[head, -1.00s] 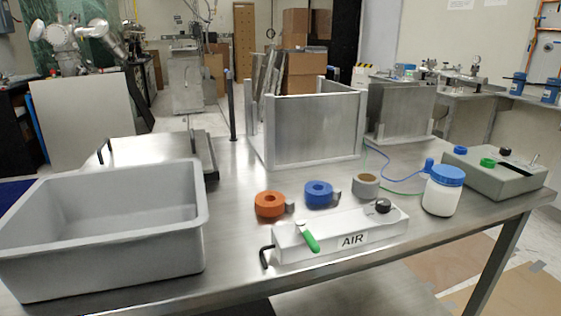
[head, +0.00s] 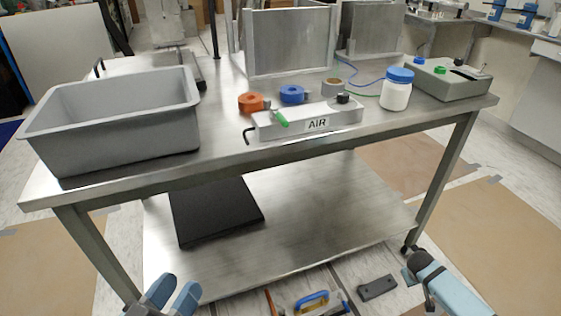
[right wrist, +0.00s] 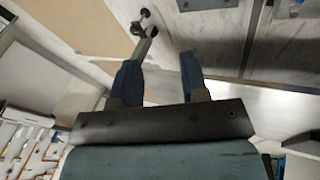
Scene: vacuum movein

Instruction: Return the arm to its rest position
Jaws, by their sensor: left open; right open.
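My left gripper (head: 173,296) shows at the bottom left of the head view, in front of the table's lower shelf. Its two blue-grey fingers are apart, with nothing between them. My right arm comes in at the bottom right of the head view, near the table's right front leg. The right gripper (right wrist: 159,80) shows in the right wrist view with two blue fingers apart and nothing held between them. Both grippers are clear of the items on the tabletop.
A steel table (head: 225,155) carries a grey bin (head: 120,140), a white AIR valve box (head: 345,117), a blue-lidded jar (head: 396,92) and a grey control box (head: 455,85). A black plate (head: 215,210) lies on the lower shelf (head: 320,215). Tools lie at the bottom edge.

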